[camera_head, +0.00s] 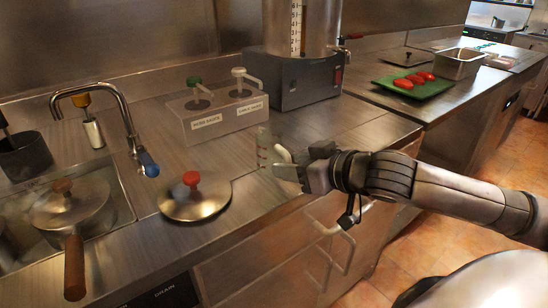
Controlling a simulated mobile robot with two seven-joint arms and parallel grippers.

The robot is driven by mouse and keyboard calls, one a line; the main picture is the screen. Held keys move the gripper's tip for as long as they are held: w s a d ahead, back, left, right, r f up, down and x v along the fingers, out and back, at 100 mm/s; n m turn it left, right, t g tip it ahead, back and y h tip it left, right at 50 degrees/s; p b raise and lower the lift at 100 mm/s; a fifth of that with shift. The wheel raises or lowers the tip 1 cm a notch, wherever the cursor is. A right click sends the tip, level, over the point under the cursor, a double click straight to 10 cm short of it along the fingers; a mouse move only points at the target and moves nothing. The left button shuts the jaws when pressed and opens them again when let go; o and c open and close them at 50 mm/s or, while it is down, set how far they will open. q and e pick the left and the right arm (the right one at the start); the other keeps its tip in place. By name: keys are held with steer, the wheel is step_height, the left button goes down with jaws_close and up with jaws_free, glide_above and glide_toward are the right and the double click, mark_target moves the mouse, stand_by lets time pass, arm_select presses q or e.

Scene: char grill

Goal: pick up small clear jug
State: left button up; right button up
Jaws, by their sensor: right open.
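A small clear jug (263,147) stands on the steel counter near its front edge, in front of the sauce dispenser. It is see-through and hard to make out against the metal. A pale curved handle (283,153) shows on its right side, towards my gripper. My right gripper (287,163) comes in from the right and is open at the handle. I cannot tell whether the fingers touch it or stand around it. My left gripper is not in view.
A sauce dispenser (222,122) with two pumps stands behind the jug. A round lid with a red knob (192,179) lies to the left. Further left are a sink, a tap (128,117) and a lidded pot (72,208). A green board (413,87) with red items lies at the back right.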

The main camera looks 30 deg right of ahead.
steer(key=shift+x, duration=0.9)
jaws_close()
steer(key=shift+r, duration=0.1)
